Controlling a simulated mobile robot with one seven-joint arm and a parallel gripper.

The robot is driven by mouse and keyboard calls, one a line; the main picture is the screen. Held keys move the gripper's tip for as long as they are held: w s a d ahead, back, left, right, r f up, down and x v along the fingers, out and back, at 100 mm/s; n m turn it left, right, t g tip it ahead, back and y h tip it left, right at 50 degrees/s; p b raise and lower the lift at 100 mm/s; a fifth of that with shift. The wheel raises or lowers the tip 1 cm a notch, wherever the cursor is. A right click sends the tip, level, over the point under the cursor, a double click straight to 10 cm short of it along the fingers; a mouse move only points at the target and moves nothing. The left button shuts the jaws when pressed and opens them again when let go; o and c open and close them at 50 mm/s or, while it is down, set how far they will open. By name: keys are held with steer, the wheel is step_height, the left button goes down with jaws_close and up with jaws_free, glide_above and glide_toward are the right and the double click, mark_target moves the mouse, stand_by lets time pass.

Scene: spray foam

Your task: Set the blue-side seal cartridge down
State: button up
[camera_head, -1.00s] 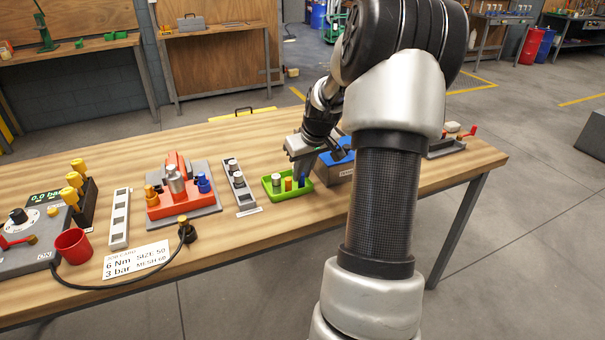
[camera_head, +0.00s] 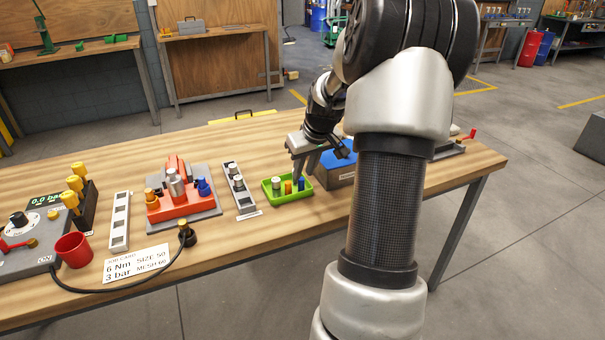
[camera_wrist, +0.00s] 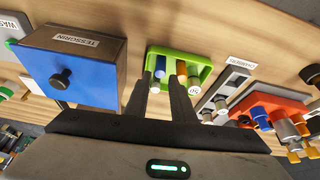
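The blue cartridge (camera_head: 301,184) stands in the right part of the green tray (camera_head: 272,197), beside an orange cartridge (camera_head: 288,187) and a silver-grey cylinder (camera_head: 276,184). My gripper (camera_head: 302,174) is just above the tray's right end. In the wrist view my gripper (camera_wrist: 161,78) has its two fingers apart, with a gap between the tips. The blue cartridge (camera_wrist: 160,68) shows in that gap, with no finger seen closed on it. The green tray (camera_wrist: 187,52) lies beyond the fingertips. The fingers hide part of the tray and its contents.
A blue-topped box (camera_wrist: 70,65) stands close beside the tray; my arm partly hides it in the head view. A grey rack (camera_head: 239,192) and a red fixture (camera_head: 178,208) stand left of the tray. Bare table lies in front of the tray.

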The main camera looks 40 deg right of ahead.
steer(key=p+v, duration=0.1)
steer(key=v, duration=0.8)
steer(key=shift+r, duration=0.15)
steer(key=shift+a, duration=0.1)
